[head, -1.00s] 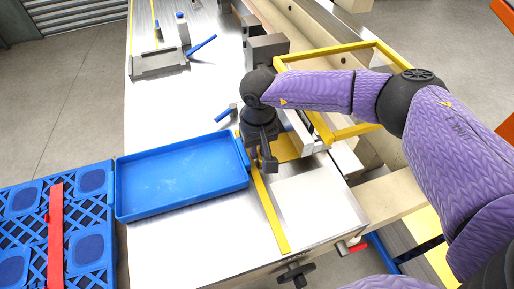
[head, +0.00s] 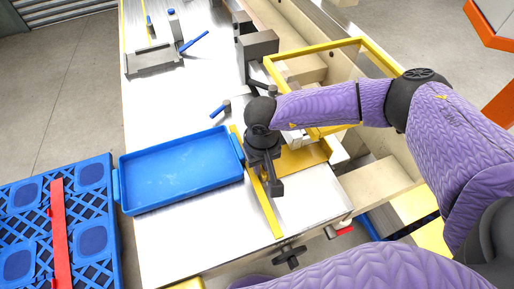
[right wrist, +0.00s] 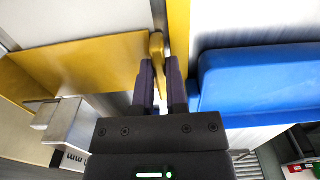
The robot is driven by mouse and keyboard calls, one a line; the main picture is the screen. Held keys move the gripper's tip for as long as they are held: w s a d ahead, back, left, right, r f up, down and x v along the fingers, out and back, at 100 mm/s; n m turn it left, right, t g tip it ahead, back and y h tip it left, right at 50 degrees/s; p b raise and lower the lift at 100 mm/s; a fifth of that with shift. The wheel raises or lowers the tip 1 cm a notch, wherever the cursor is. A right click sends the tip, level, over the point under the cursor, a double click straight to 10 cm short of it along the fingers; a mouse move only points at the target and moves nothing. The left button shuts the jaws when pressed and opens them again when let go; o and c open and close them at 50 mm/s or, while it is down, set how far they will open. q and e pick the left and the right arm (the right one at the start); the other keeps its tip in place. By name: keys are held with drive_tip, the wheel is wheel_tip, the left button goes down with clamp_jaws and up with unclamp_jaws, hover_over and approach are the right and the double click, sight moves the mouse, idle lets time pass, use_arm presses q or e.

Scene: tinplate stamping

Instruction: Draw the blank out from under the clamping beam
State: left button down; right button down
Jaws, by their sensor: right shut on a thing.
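The blank, a golden-yellow sheet (head: 305,158), lies at the right side of the steel bench top, below the yellow guard frame. In the right wrist view the sheet (right wrist: 85,62) reaches left from the fingers. The beam itself is not clearly visible, and my gripper and arm hide part of the sheet. My left gripper is not in view.
A blue tray (head: 128,186) sits left of my right gripper, with its edge close by. A yellow strip (head: 268,212) crosses the bench. The yellow guard frame (head: 330,47) stands behind my right arm. A blue pallet (head: 90,205) is at the left. The bench's front right is clear.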

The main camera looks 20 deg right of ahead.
sight(282, 219)
drive_tip(key=s+p, duration=0.3)
drive_tip(key=s, duration=0.3)
drive_tip(key=shift+d+r, duration=0.1)
drive_tip(key=s+p, duration=0.2)
drive_tip(key=s, duration=0.2)
drive_tip(key=shift+s+d, duration=0.1)
drive_tip(key=shift+s, duration=0.4)
drive_tip(key=shift+s+p, duration=0.3)
drive_tip(key=shift+p, duration=0.05)
